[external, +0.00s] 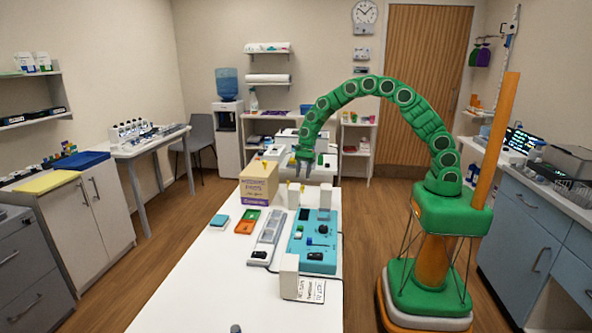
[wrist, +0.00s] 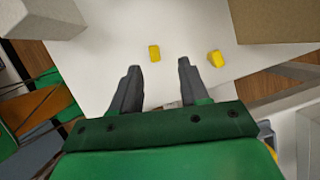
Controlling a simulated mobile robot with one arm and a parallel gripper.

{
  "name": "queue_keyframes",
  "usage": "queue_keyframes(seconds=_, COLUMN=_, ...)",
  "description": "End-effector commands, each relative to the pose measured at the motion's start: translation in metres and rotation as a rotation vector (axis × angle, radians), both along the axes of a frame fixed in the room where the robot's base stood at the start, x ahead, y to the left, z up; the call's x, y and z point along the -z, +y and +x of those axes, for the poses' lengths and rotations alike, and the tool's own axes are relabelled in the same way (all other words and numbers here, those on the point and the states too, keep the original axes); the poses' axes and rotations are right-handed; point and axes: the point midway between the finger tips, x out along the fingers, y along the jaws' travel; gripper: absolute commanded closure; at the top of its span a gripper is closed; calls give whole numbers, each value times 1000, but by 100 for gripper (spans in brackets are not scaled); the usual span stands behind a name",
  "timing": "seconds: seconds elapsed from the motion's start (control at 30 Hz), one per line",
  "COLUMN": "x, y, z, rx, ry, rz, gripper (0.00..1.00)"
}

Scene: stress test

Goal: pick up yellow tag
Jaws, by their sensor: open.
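Two small yellow pieces lie on the white table in the wrist view: an upright oblong one (wrist: 154,53) just beyond my fingertips, and a chunkier, tilted one (wrist: 216,58) to the right. I cannot tell which is the yellow tag. My gripper (wrist: 158,67) is open and empty, pointing at the table, with the oblong piece beyond the gap between its fingers. In the external view my gripper (external: 304,168) hangs above the table, right of the cardboard box.
The cardboard box (external: 259,183) stands close left of my gripper; a brown box side (wrist: 275,20) fills the wrist view's upper right. A teal device (external: 318,258) and a grey power strip (external: 267,238) lie nearer. The table's front left (external: 195,290) is clear.

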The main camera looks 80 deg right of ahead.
Motion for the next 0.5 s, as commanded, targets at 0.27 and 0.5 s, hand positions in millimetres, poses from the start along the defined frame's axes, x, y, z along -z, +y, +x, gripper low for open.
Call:
queue_keyframes(seconds=0.27, x=18, y=9, z=0, rx=-2, ry=-1, rz=-1, gripper=55)
queue_keyframes(seconds=0.5, x=42, y=23, z=-5, rx=-5, ry=4, rz=0, gripper=55)
